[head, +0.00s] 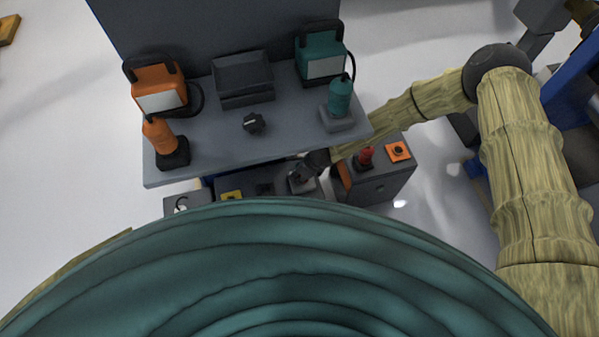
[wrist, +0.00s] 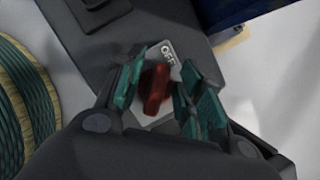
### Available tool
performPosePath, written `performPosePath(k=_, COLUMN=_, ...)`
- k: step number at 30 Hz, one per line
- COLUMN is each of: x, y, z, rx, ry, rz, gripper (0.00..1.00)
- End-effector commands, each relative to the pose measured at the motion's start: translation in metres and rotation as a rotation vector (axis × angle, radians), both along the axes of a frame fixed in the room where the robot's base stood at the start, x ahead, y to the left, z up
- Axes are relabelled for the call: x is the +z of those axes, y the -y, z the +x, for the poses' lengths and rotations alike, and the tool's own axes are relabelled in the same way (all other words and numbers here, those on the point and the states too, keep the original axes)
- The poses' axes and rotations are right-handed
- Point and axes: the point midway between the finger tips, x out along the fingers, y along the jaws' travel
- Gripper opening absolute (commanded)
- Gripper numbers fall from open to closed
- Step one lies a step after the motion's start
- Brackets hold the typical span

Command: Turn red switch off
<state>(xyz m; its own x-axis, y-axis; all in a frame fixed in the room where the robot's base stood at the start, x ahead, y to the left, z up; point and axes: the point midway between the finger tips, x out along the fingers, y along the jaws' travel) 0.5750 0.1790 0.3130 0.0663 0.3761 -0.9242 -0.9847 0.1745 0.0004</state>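In the wrist view the red switch (wrist: 155,88) stands on a pale plate marked OFF (wrist: 168,54). My gripper (wrist: 163,75) has its teal fingers on both sides of the switch. The left finger is very near it, and I cannot tell whether it touches; a narrow gap shows on the right. The fingers are apart, not closed on it. In the head view my gripper (head: 303,177) is low over the dark panel below the shelf's front edge, and the switch under it cannot be made out.
A grey shelf (head: 215,145) carries orange and teal devices, close above my gripper. Right of it stands a grey box (head: 385,185) with a red knob (head: 365,157) and an orange-framed button (head: 398,151). A large teal ringed surface fills the head view's bottom. A black knob (wrist: 95,8) is at the wrist view's top left.

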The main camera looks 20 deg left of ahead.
Motion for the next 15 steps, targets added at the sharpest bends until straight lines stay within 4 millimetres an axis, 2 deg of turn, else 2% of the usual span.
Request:
performPosePath(k=5, x=0.016, y=0.007, z=0.0, rx=-0.001, ry=0.001, rz=0.001, gripper=0.38)
performPosePath(k=15, x=0.072, y=0.03, z=-0.004, rx=-0.002, ry=0.001, rz=0.0, gripper=0.38)
